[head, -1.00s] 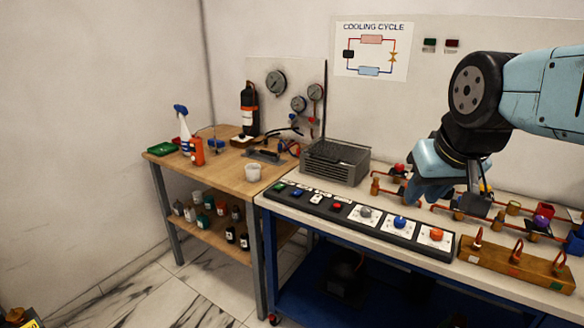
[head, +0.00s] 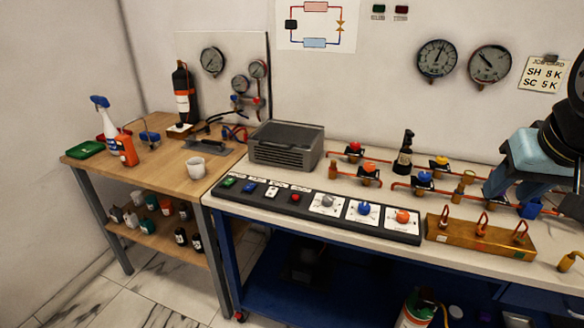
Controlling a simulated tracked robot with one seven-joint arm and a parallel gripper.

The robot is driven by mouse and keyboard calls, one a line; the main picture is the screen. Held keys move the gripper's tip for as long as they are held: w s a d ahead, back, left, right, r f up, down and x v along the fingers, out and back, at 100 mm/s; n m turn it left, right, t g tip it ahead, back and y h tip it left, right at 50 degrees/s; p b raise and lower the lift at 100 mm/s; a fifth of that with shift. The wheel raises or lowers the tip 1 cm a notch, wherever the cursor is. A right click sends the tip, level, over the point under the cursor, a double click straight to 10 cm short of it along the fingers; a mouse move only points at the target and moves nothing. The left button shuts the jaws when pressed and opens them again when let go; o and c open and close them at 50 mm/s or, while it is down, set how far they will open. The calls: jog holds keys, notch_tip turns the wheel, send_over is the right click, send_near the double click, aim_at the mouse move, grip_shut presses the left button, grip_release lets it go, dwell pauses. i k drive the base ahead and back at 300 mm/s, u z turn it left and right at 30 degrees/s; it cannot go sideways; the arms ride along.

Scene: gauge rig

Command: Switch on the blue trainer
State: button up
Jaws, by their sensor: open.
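The blue trainer is a bench with a blue frame (head: 222,262) and a pale top. A long black control panel (head: 315,218) lies along its front edge. From left to right it carries a green switch (head: 229,183), a blue switch (head: 249,187), a small white plate (head: 272,191), a red button (head: 295,197), then grey (head: 327,202), blue (head: 363,209) and orange (head: 402,217) knobs on white plates. The small labels are unreadable. My gripper (head: 530,200) is open over the right part of the bench, well right of the panel, partly cut off by the picture's edge.
A grey finned unit (head: 286,146) stands behind the panel. Copper pipes with coloured valves (head: 368,170) and a brass block (head: 480,235) occupy the bench's right. A wooden table (head: 160,165) with a white cup (head: 195,168) adjoins at left. Space above the panel is clear.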

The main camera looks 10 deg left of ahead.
aim_at(249, 188)
jog(key=z, duration=1.4)
jog(key=k, duration=0.9)
jog(key=u, duration=1.7)
jog(key=i, duration=1)
jog(key=u, duration=0.1)
